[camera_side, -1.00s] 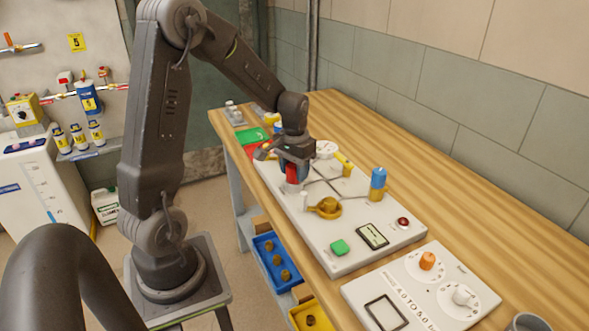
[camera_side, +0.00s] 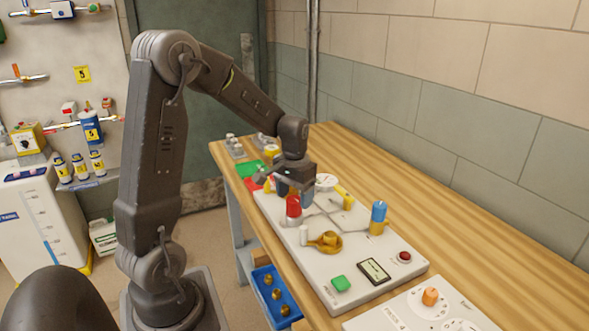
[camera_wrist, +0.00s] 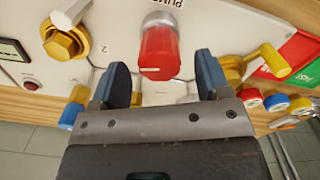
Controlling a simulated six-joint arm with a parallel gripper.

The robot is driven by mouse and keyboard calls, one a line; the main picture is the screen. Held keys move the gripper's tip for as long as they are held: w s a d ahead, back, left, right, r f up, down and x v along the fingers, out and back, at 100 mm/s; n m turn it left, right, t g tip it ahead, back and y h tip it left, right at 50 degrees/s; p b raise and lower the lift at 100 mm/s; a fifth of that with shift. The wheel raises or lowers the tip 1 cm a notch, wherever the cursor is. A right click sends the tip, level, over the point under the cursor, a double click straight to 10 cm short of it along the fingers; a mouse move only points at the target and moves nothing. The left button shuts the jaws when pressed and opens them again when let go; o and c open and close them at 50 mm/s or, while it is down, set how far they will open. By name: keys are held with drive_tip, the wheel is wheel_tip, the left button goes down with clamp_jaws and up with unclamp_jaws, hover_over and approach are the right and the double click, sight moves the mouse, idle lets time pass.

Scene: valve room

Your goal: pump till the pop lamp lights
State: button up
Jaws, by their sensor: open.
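The pump (camera_side: 293,207) is a red cap on a pale cylinder, standing on the white panel (camera_side: 340,262). It also shows in the wrist view as a red cap (camera_wrist: 158,52), under a partly cut-off label. My gripper (camera_side: 295,191) is open and empty just above the pump. In the wrist view its blue fingertips (camera_wrist: 160,70) stand apart, one on each side of the cap, without visible contact. A small red dome (camera_side: 404,257) near the panel's right edge looks dark; it shows dull red in the wrist view (camera_wrist: 31,85). I cannot read which lamp it is.
Near the pump are a yellow valve (camera_side: 325,241), a blue-and-yellow cylinder (camera_side: 378,217), a green button (camera_side: 340,284) and a small display (camera_side: 374,271). A second panel (camera_side: 425,315) lies at the front. Bare wooden bench (camera_side: 460,235) runs along the wall.

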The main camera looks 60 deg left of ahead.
sight(294, 199)
wheel_tip(294, 199, up, 11)
drive_tip(key=shift+r, duration=0.15)
idle(1.2)
wheel_tip(294, 199, down, 15)
drive_tip(key=n, duration=0.7)
drive_tip(key=shift+s+r, duration=0.1)
drive_tip(key=shift+r, duration=0.05)
